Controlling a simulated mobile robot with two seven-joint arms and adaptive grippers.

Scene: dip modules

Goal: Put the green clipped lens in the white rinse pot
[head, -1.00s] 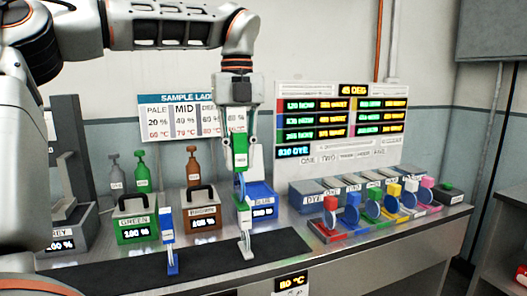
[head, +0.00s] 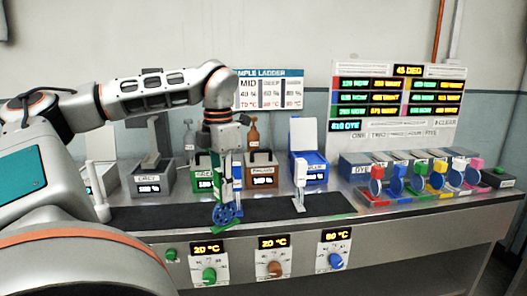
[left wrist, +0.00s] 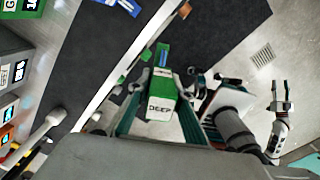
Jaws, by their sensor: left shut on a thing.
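My left gripper (head: 224,188) is shut on the green clip (left wrist: 162,105), which is marked DEEP in the left wrist view. The round lens (head: 223,213) shows dark blue below the fingers in the head view, overlapping the front edge of the bench. Whether it touches anything cannot be told. I cannot pick out the white rinse pot for certain; a pale box (head: 104,176) is partly hidden behind a white post at the far left.
A dark mat (head: 160,216) runs along the bench. A white post (head: 99,192) and a white stand (head: 299,184) rise from it; a blue stand (head: 237,172) is right behind my gripper. Labelled boxes, including a grey one (head: 153,180), line the back. Coloured clipped lenses (head: 412,185) stand at right.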

